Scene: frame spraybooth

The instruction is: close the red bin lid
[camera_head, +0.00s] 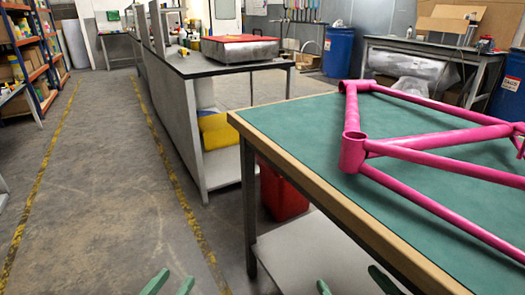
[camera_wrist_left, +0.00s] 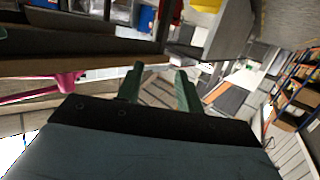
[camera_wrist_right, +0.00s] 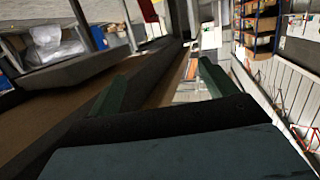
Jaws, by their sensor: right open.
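A red bin (camera_head: 283,190) stands on the floor beyond the green-topped table, partly behind its edge and leg. The table edge hides its top, so I cannot tell how its lid stands. A red patch (camera_wrist_left: 174,12) at the top of the left wrist view may be the same bin. My left gripper (camera_head: 170,283) is at the bottom edge over the floor, its fingers apart with nothing between them. My right gripper (camera_head: 353,283) is at the bottom edge by the table's near side, open and empty. Both are well apart from the bin.
The green-topped table (camera_head: 270,122) holds a pink bicycle frame (camera_head: 352,150) and fills the right side. A grey bench (camera_head: 185,66) with a red-topped metal box (camera_head: 240,54) stands behind. The floor (camera_head: 100,180) at left is clear. Blue barrels (camera_head: 338,50) stand farther back.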

